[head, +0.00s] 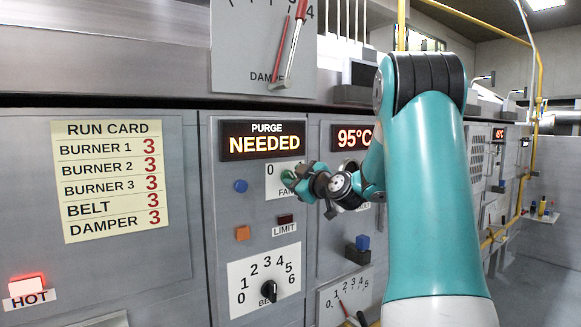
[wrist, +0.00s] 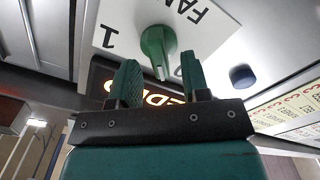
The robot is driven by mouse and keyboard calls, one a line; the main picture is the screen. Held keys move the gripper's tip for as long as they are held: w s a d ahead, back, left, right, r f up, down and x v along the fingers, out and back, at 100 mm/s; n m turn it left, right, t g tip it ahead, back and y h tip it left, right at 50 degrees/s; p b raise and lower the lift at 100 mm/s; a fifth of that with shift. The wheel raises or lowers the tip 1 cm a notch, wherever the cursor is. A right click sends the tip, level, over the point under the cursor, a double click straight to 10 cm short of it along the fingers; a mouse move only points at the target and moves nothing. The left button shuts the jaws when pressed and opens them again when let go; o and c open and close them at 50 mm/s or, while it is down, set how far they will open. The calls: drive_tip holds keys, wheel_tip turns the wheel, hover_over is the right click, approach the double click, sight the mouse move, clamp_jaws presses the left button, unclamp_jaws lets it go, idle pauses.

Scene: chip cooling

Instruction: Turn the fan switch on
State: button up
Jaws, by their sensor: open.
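The fan switch is a green knob (wrist: 157,45) with a narrow pointer, on a white plate (wrist: 205,28) marked FAN and 1. The wrist view is turned over, and a second mark, by the right finger, is partly hidden. The pointer is turned towards that mark, away from the 1. My gripper (wrist: 159,65) is open, with one finger on each side of the pointer; I cannot tell whether they touch it. In the head view my gripper (head: 298,182) is at the fan plate (head: 272,171), whose 0 shows, and covers most of the green knob (head: 287,176).
A PURGE NEEDED display (head: 264,141) is above the fan plate. A blue button (head: 240,186), an orange button (head: 242,233) and a LIMIT lamp (head: 286,219) are close by. The belt dial (head: 269,290) is below. A run card (head: 108,180) hangs at the left.

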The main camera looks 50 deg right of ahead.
drive_tip(key=shift+p+x, duration=0.35)
drive_tip(key=shift+x, duration=0.9)
clamp_jaws()
